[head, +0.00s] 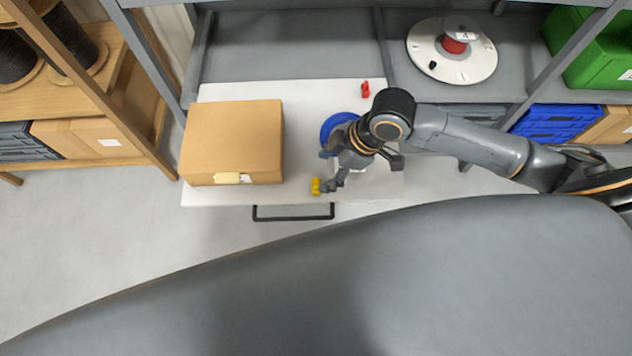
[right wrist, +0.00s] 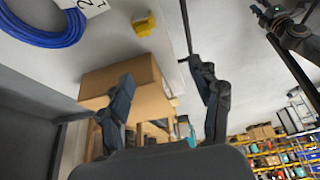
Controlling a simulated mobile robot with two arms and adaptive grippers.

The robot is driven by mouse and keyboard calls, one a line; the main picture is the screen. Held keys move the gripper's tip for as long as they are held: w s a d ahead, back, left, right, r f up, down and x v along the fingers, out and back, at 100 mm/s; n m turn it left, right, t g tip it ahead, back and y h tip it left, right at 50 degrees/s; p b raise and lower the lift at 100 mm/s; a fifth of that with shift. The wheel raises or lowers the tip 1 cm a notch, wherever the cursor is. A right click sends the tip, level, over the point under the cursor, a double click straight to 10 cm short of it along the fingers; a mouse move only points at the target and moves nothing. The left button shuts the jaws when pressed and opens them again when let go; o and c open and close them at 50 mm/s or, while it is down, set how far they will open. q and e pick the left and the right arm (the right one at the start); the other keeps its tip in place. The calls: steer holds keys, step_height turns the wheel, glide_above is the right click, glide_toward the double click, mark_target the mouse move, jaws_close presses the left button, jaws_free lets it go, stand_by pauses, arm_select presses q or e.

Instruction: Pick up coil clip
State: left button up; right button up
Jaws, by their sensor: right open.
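A small yellow clip (head: 316,186) lies on the white pulled-out drawer board (head: 230,92), near its front edge. It also shows at the top of the right wrist view (right wrist: 143,25). A similar small red clip (head: 365,89) is farther back on the board. A blue cable coil (head: 334,124) lies partly hidden under my right arm; it shows with a white numbered tag in the right wrist view (right wrist: 45,38). My right gripper (head: 350,174) is open above the board, one finger just right of the yellow clip. The space between its fingers (right wrist: 163,74) looks empty. My left gripper is not identifiable.
A cardboard box (head: 232,142) stands left of the yellow clip. A black handle (head: 292,213) runs along the board's front. A white reel (head: 452,52) sits on the grey shelf behind, with a green crate (head: 595,50) to its right. Shelf uprights flank the board.

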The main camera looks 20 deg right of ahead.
mark_target(317, 181)
steer(key=shift+g, duration=0.3)
steer(key=w+f, duration=0.1)
steer(key=f, duration=0.3)
steer(key=w+a+f, duration=0.1)
steer(key=f, duration=0.3)
steer(key=w+f, duration=0.1)
steer(key=f, duration=0.3)
steer(key=shift+a+f+b, duration=0.3)
steer(key=shift+a+b, duration=0.05)
steer(key=shift+a, duration=0.05)
steer(key=c, duration=1)
